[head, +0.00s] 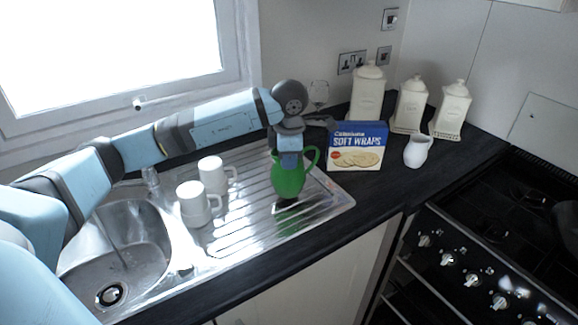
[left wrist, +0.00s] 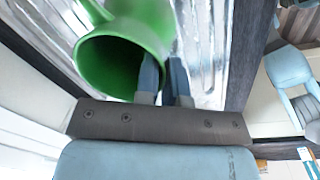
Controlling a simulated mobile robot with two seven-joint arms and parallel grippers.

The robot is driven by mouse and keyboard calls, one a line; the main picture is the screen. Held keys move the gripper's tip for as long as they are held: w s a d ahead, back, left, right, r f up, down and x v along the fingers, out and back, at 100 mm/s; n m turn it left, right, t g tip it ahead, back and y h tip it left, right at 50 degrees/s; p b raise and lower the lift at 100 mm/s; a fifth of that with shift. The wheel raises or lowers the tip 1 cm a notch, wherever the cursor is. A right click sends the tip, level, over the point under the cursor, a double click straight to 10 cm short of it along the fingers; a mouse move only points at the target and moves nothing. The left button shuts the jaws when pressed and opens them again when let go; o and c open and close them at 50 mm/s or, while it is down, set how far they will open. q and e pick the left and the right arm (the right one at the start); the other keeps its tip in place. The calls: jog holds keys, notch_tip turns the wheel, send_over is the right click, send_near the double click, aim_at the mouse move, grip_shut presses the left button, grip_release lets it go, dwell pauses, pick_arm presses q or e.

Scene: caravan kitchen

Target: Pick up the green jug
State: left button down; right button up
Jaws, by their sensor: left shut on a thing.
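The green jug (head: 289,184) is upright at the right end of the metal draining board, with its handle to the right in the head view. My left gripper (head: 289,152) reaches down to the jug's top from above. In the left wrist view the open mouth of the green jug (left wrist: 112,62) faces the camera. The fingers of my left gripper (left wrist: 163,80) are close together at its rim, one inside the mouth and one outside, shut on the jug's wall. I cannot tell whether the base touches the board. My right gripper is not in view.
Two white mugs (head: 196,203) stand on the draining board (head: 245,225), left of the jug. A Soft Wraps box (head: 357,147), a white jug (head: 417,151) and a wine glass (head: 319,94) are close by. Cream canisters (head: 410,104) stand behind. The sink (head: 120,245) is left, the stove (head: 500,240) right.

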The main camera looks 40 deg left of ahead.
pick_arm(q)
notch_tip(320, 180, up, 18)
jog(key=shift+d, duration=0.1)
dwell(0.7)
